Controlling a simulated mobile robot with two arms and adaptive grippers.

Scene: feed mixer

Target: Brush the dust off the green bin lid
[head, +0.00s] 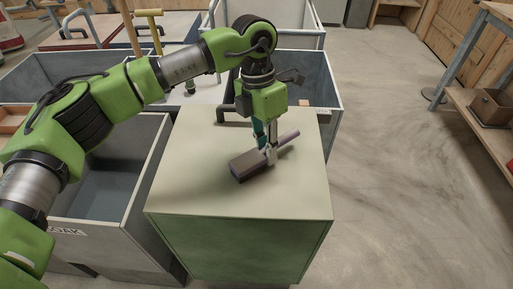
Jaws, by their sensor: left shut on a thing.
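The green bin lid (195,195) is the pale green top of a closed box-shaped bin in the middle of the head view. My left gripper (268,152) reaches down over the lid and is shut on the handle of a brush (248,168). The brush has a dark purplish-brown block and a lighter rod-like handle pointing up to the right. The brush is at the lid's surface near its middle; I cannot tell whether its underside touches. No separate dust patch is clear on the lid. My right gripper is not in view.
An open grey bin (160,150) stands directly left of the green bin. More grey bins (338,95) stand behind it. A dark handle (222,112) is at the lid's back edge. A wooden shelf (480,90) is at the right. The concrete floor between is clear.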

